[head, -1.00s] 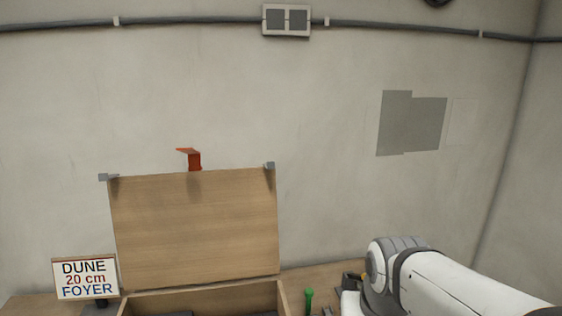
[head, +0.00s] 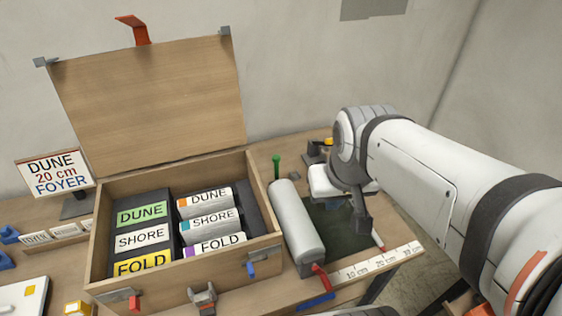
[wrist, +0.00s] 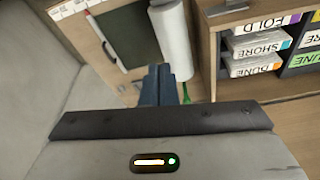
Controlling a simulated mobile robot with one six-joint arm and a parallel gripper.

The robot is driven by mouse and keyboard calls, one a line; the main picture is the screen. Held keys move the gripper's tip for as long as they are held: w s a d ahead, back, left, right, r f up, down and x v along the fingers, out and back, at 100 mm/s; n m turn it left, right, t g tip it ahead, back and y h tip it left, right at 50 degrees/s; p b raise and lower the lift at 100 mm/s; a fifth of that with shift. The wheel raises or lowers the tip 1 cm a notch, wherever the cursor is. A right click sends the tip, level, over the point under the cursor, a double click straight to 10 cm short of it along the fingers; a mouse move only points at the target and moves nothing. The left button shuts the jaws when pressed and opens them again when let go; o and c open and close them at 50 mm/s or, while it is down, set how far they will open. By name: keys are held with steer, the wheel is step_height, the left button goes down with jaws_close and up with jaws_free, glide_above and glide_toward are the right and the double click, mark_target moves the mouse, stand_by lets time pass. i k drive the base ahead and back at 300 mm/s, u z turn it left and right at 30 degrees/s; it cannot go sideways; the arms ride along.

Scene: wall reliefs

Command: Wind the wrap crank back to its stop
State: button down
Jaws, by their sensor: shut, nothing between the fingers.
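A pale wrap roll (head: 297,225) lies beside the wooden box, over a dark green mat (head: 340,226). A red handle (head: 321,279) stands at its near end and a green-knobbed post (head: 276,165) at its far end. I cannot tell for certain which is the crank. The roll also shows in the wrist view (wrist: 172,40), with a green piece (wrist: 185,92) just right of the fingers. My gripper (head: 363,222) is shut and empty, above the mat to the right of the roll; its fingers also show in the wrist view (wrist: 160,70).
The open wooden box (head: 180,298) holds labelled DUNE, SHORE and FOLD blocks, its lid upright. A sign (head: 55,172) reads DUNE, 20 cm, FOYER. A ruler strip (head: 375,263) runs along the bench's front edge. Small dark and yellow items (head: 318,150) lie behind my gripper.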

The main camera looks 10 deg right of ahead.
mark_target(303, 241)
steer(key=u, duration=0.15)
steer(key=k, duration=0.5)
steer(key=z, duration=1.35)
steer(key=k, duration=1.7)
steer(key=u, duration=0.8)
steer(key=i, duration=1)
steer(key=u, duration=0.1)
